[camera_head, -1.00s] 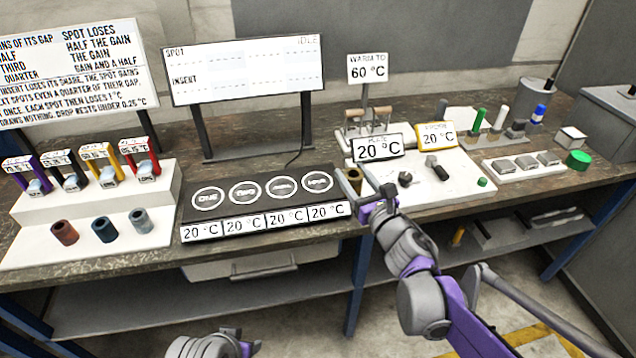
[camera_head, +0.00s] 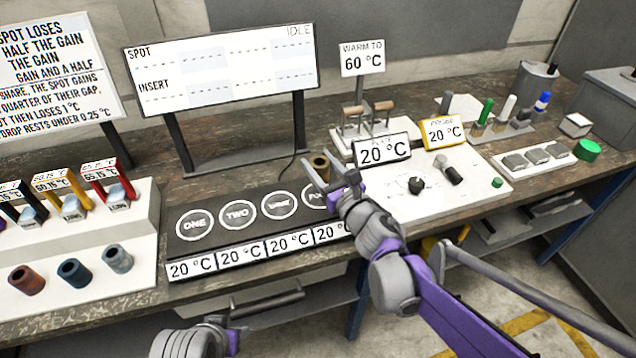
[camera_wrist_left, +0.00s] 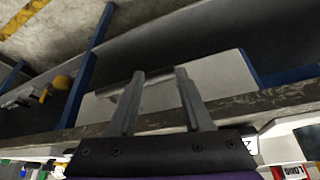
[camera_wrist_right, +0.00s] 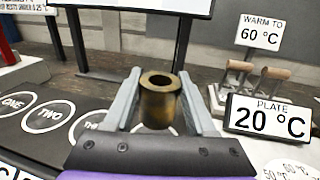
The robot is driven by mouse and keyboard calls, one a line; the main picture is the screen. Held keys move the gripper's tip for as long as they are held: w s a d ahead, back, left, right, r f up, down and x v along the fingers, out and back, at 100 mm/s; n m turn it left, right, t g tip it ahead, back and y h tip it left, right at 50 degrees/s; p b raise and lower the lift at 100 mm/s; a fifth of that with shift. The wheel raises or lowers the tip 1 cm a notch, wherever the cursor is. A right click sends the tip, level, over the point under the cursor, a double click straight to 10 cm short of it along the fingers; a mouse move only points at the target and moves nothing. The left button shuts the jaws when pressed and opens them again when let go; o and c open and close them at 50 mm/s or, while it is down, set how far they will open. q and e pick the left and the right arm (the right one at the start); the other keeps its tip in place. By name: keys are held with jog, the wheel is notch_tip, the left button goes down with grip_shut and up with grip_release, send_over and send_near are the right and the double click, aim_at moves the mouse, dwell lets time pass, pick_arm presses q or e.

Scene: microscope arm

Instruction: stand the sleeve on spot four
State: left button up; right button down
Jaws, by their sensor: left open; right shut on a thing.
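The sleeve is a short brass tube (camera_wrist_right: 160,103), upright between the fingers of my right gripper (camera_wrist_right: 160,112), which is shut on it. In the head view the sleeve (camera_head: 320,168) is above the back right of the dark plate, by spot four (camera_head: 318,199), which my gripper partly covers. I cannot tell whether its bottom touches the plate. Spots one (camera_head: 195,224), two (camera_head: 238,214) and three (camera_head: 279,205) are bare. My left gripper (camera_wrist_left: 153,88) is open and empty, low in front of the bench.
A white stand (camera_head: 85,262) at left holds three other sleeves and several colored-handled items. A white control panel (camera_head: 430,200) with a 20 °C sign (camera_head: 383,150) sits right of the plate. The display board (camera_head: 222,70) stands behind, reading IDLE.

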jog(key=shift+w+f+b, duration=0.1)
jog(key=shift+f+b, duration=0.3)
jog(key=shift+f, duration=2.3)
jog(key=shift+c, duration=1.1)
grip_release()
jog(key=shift+f, duration=0.1)
